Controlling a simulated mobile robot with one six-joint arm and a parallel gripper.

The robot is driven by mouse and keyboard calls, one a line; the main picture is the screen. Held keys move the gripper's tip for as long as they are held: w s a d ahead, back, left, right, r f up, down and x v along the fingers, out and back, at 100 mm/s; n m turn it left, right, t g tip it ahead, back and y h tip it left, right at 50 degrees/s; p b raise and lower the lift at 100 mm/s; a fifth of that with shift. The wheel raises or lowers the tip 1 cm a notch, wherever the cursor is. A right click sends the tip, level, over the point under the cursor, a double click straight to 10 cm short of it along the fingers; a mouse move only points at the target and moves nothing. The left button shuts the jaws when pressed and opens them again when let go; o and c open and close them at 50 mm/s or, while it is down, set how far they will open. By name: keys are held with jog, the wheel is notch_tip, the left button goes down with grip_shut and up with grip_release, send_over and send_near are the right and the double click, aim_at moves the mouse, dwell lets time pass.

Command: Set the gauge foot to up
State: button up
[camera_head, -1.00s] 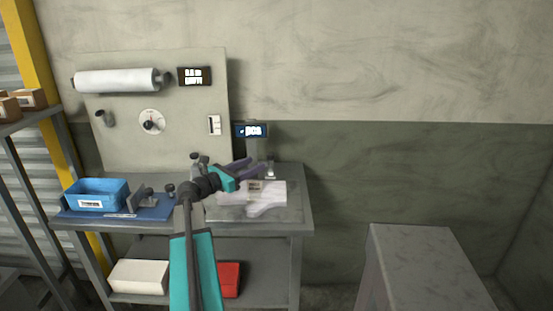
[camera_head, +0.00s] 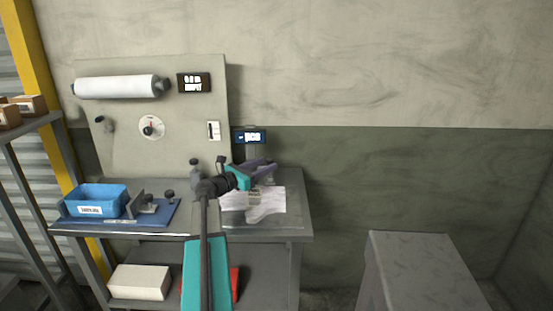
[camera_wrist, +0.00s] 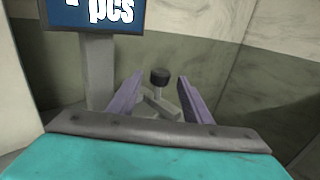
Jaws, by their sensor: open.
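The gauge foot is most likely the small black-capped knob (camera_wrist: 160,77) on a grey stem and lever in the wrist view. It stands beside the grey post (camera_wrist: 98,75) of a blue "pcs" display (camera_wrist: 95,13). My gripper (camera_wrist: 158,86) is open, with its purple fingers either side of the knob in the picture. I see no contact, and depth is hard to judge. In the head view my gripper (camera_head: 267,166) is over the right end of the bench, just below the display (camera_head: 249,137), and hides the knob there.
White film sheets (camera_head: 265,205) lie on the bench below my gripper. A blue bin (camera_head: 95,201) and a blue fixture plate (camera_head: 165,214) are at left. A board (camera_head: 205,100) with a film roll (camera_head: 115,87) stands behind. A grey table (camera_head: 420,260) is at right.

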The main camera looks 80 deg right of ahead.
jog(key=p+x, duration=0.1)
jog(key=x, duration=0.6)
jog(key=shift+s, duration=0.1)
grip_shut()
